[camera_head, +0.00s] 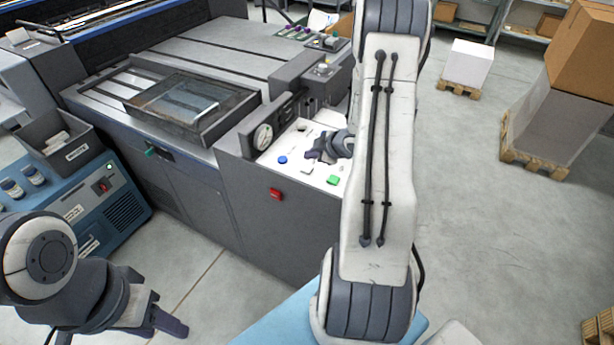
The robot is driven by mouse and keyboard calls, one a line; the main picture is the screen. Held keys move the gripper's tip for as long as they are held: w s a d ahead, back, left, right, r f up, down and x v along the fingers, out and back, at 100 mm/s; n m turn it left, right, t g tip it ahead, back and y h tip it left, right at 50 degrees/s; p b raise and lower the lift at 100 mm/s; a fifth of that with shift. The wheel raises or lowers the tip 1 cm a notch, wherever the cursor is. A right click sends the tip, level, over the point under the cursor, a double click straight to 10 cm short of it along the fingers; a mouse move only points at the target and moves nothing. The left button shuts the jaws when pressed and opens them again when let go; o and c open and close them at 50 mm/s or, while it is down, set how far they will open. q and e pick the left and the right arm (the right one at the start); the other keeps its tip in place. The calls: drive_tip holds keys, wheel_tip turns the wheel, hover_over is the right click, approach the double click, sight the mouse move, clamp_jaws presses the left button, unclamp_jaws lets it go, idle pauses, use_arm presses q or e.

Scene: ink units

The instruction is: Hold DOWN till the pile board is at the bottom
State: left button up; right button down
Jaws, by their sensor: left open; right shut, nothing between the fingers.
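The control panel (317,172) is a white sloped plate on the grey press, with a blue button (282,160), a green button (333,180) and a pale button (307,169). I cannot read their labels, so I cannot tell which is DOWN. My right gripper (310,154) is shut and empty, close over the panel between the blue and pale buttons. Whether it touches a button is unclear. My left gripper (168,312) is open and empty, low at the bottom left, away from the press. I cannot make out the pile board.
A round gauge (263,137) stands at the panel's left edge, and a red switch (275,194) is on the press front. A blue unit (85,200) with a grey bin (62,142) stands left. My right arm hides part of the panel.

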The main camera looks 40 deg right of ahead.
sight(305, 166)
use_arm(q)
drive_tip(key=shift+f+b, duration=0.55)
drive_tip(key=shift+f, duration=0.45)
use_arm(e)
drive_tip(key=shift+f, duration=1.15)
use_arm(q)
drive_tip(key=shift+f+b, duration=0.25)
drive_tip(key=shift+b, duration=0.05)
use_arm(e)
drive_tip(key=shift+f, duration=0.4)
use_arm(q)
drive_tip(key=shift+f+b, duration=0.35)
drive_tip(key=shift+f, duration=0.05)
use_arm(e)
drive_tip(key=shift+f, duration=0.45)
use_arm(q)
drive_tip(key=shift+r, duration=0.1)
idle(1.5)
drive_tip(key=shift+r+p, duration=0.75)
drive_tip(key=shift+p, duration=0.1)
use_arm(e)
drive_tip(key=shift+r, duration=0.85)
wheel_tip(305, 166, up, 5)
drive_tip(key=p, duration=0.4)
drive_tip(key=shift+r+p, duration=0.1)
drive_tip(key=shift+p, duration=0.3)
use_arm(q)
wheel_tip(305, 166, up, 5)
drive_tip(key=shift+f, duration=0.2)
